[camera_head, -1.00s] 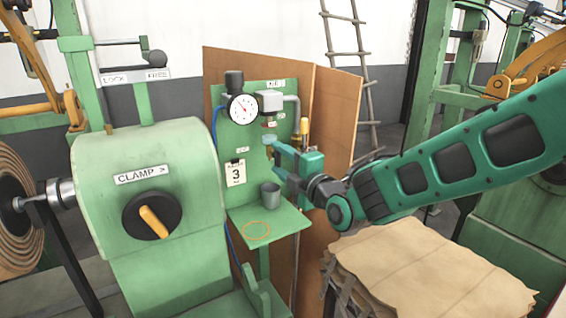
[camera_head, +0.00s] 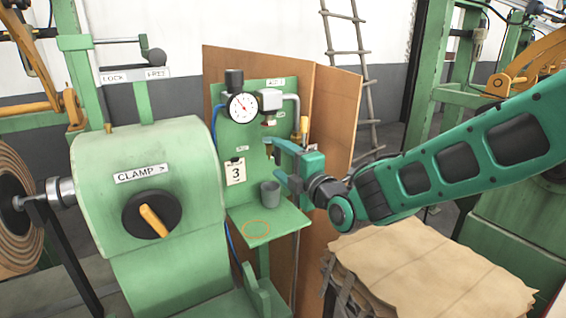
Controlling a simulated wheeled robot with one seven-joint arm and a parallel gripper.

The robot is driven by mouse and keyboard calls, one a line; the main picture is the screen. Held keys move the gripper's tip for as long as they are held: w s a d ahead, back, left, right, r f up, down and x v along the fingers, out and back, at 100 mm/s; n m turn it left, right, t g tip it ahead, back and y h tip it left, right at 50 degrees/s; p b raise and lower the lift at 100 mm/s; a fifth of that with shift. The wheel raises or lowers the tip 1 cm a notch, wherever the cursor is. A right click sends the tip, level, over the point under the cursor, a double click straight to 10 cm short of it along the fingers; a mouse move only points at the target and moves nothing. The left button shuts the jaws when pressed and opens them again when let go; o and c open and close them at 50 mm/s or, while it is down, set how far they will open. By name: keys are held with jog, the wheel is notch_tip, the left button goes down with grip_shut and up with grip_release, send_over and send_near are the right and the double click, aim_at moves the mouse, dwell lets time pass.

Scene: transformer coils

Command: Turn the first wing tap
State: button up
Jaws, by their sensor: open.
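A small brass-coloured fitting (camera_head: 268,150), which may be the wing tap, shows at the tip of my gripper's upper finger. My gripper (camera_head: 277,160) is open, with its fingers pointing left at the panel. The upper finger partly covers the fitting, and I cannot tell whether they touch. The fitting's wings and how they are turned are too small to make out.
A card marked 3 (camera_head: 236,171) hangs on the panel. The green CLAMP machine (camera_head: 120,190) is at left. Stacked brown sheets (camera_head: 430,270) lie below my arm.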

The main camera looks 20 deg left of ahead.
jog(key=v, duration=1)
jog(key=shift+d, duration=0.15)
jog(key=shift+s, duration=0.1)
